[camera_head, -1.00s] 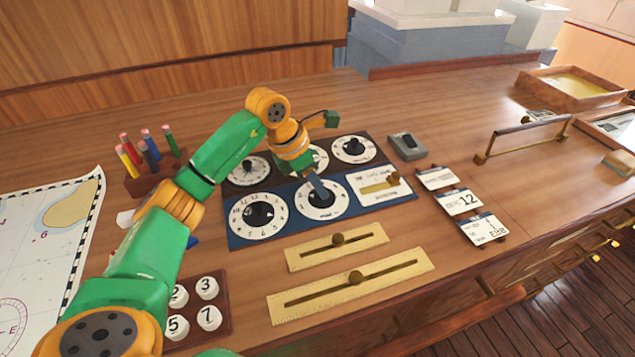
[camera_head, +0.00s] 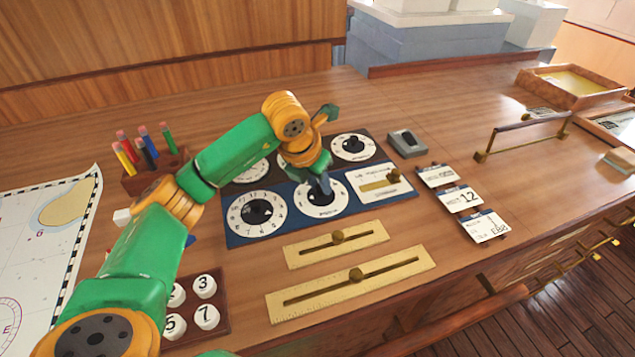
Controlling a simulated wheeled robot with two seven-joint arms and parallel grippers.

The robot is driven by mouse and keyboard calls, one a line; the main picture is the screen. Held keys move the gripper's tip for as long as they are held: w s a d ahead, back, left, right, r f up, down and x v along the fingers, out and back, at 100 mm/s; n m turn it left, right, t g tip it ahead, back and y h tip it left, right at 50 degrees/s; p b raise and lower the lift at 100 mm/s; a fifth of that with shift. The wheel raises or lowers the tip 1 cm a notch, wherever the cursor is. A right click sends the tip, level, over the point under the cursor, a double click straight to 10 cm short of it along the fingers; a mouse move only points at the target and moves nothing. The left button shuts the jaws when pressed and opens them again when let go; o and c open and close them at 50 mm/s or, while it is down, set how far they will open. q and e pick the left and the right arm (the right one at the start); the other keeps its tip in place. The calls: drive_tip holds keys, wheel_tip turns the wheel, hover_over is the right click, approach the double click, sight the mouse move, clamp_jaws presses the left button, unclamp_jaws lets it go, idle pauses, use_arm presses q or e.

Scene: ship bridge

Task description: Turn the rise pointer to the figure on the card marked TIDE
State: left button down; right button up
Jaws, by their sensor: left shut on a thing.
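My left gripper (camera_head: 321,187) points down onto the right dial (camera_head: 320,204) of the blue panel and is shut on that dial's dark pointer knob (camera_head: 322,196), which it mostly covers. The dial is white with marks around the rim; its lettering is too small to read, so I cannot tell if it is marked rise. The left blue dial (camera_head: 239,220) has a black pointer knob. Cards lie at the right: an upper card (camera_head: 436,176), a middle one showing 12 (camera_head: 460,198), and a lower one with a drawing and letters (camera_head: 484,226). I cannot read which says TIDE. My right gripper is out of view.
A dark panel with more dials (camera_head: 353,148) stands behind the blue one. Two brass slider plates (camera_head: 337,253) (camera_head: 350,291) lie in front. A pencil block (camera_head: 155,180), chart (camera_head: 45,215), numbered buttons (camera_head: 206,287) and grey box (camera_head: 405,142) surround them. A brass-ended rail (camera_head: 525,125) rises at right.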

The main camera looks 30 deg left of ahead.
sight(313, 207)
use_arm(q)
drive_tip(key=shift+n, duration=0.6)
drive_tip(key=shift+y, duration=0.3)
drive_tip(key=c, duration=0.7)
unclamp_jaws()
drive_tip(key=shift+w, duration=0.1)
drive_tip(key=shift+o, duration=0.2)
drive_tip(key=b+v, duration=0.1)
drive_tip(key=v, duration=0.6)
drive_tip(key=shift+b, duration=0.3)
